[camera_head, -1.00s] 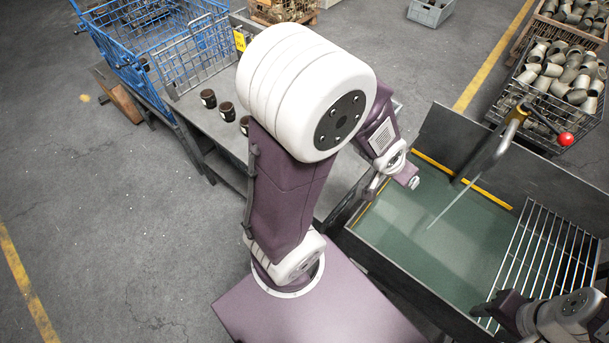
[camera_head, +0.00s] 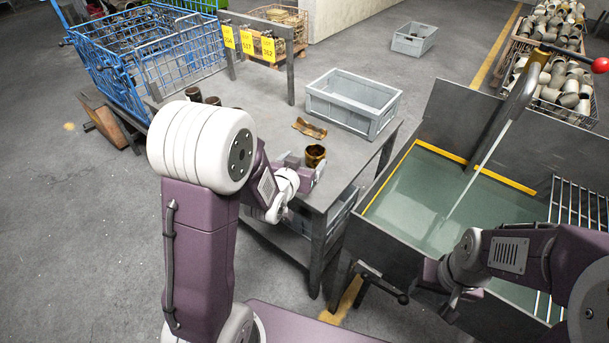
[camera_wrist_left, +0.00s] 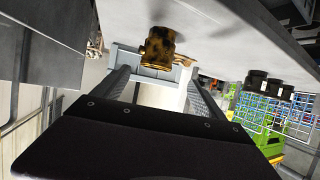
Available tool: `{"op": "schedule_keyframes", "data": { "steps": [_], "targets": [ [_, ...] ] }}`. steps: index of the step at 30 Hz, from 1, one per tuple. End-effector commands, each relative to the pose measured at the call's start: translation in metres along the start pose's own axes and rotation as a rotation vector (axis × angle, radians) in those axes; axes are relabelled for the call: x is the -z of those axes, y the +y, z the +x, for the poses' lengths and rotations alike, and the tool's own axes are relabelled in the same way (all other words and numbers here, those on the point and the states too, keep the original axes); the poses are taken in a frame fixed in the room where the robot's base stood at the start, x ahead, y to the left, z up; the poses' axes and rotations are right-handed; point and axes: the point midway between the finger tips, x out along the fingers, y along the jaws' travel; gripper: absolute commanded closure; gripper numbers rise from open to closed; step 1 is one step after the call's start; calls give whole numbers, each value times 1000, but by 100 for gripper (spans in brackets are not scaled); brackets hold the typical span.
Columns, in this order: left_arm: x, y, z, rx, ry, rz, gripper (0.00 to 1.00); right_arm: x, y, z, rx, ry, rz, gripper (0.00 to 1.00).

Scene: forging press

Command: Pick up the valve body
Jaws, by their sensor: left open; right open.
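A brown, rusty-gold valve body (camera_head: 315,155) stands on the grey worktable near its front right edge. In the left wrist view the valve body (camera_wrist_left: 158,48) appears in front of the gripper, roughly in line with the gap between the fingers. My left gripper (camera_head: 302,168) is open beside the valve body in the head view; whether a finger touches it cannot be told. In the left wrist view the left gripper (camera_wrist_left: 158,76) has its two fingers apart with nothing between them. My right gripper (camera_head: 452,302) is open at the front edge of the tank, its fingers small and partly hidden.
Several dark cup-shaped parts (camera_head: 193,93) stand at the table's left. A bent brown piece (camera_head: 309,128) and a grey crate (camera_head: 352,103) lie behind the valve body. A blue wire cart (camera_head: 150,55) stands left; a green-floored tank (camera_head: 420,200) with a hoist lever stands right.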

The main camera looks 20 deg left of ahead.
Motion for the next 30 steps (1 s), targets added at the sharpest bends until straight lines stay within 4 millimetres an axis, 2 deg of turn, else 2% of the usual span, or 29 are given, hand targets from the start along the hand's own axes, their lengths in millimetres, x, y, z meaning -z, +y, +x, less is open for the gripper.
{"op": "schedule_keyframes", "data": {
  "steps": [4, 10, 16, 24, 30],
  "targets": [
    [0, 0, 3, 1, 0, 0, 18, 0, 0, 0, 0, 1, 0, 52],
    [0, 0, 33, 0, 0, 0, 18, 0, 0, 2, 0, 1, 0, 52],
    [1, 2, 43, 0, 0, 0, 18, 0, 0, 2, 0, 0, 0, 52],
    [1, 7, 86, 1, 0, 0, 18, 0, 0, 3, 0, 0, 0, 52],
    [2, 7, 91, 1, 0, 0, 18, 0, 0, 3, 0, 0, 0, 52]
  ]
}}
